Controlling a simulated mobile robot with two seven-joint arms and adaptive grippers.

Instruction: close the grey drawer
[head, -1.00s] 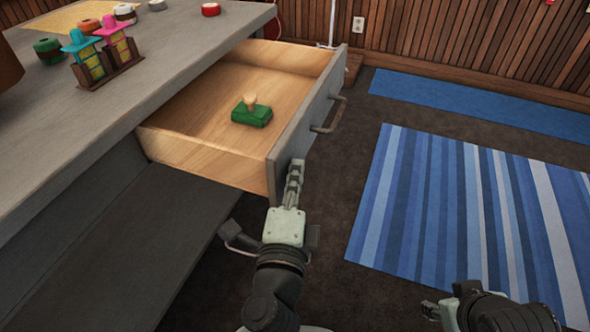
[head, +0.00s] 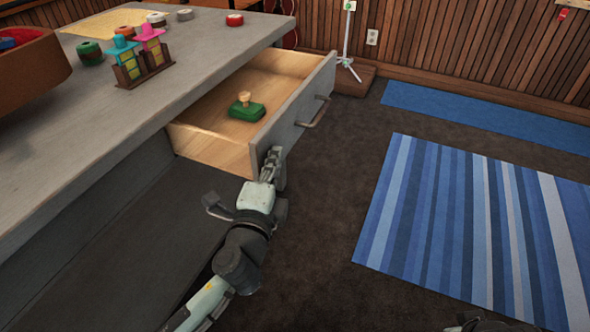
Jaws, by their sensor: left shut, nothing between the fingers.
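The grey drawer (head: 294,117) is pulled out of the grey counter, with its pale wooden inside showing. A bar handle (head: 314,112) is on its front. A green block with a wooden knob (head: 246,108) lies inside it. My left gripper (head: 272,158) is shut and empty, with its fingertips at the near end of the drawer front; I cannot tell for sure whether they touch it. Only a small part of my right gripper (head: 470,326) shows at the bottom edge, and its fingers cannot be made out.
The grey counter top (head: 190,85) carries a small wooden rack (head: 142,70) with colourful pieces, several small round items and a brown bowl (head: 35,70). A blue striped rug (head: 470,215) lies on the dark floor to the right. The floor before the drawer front is clear.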

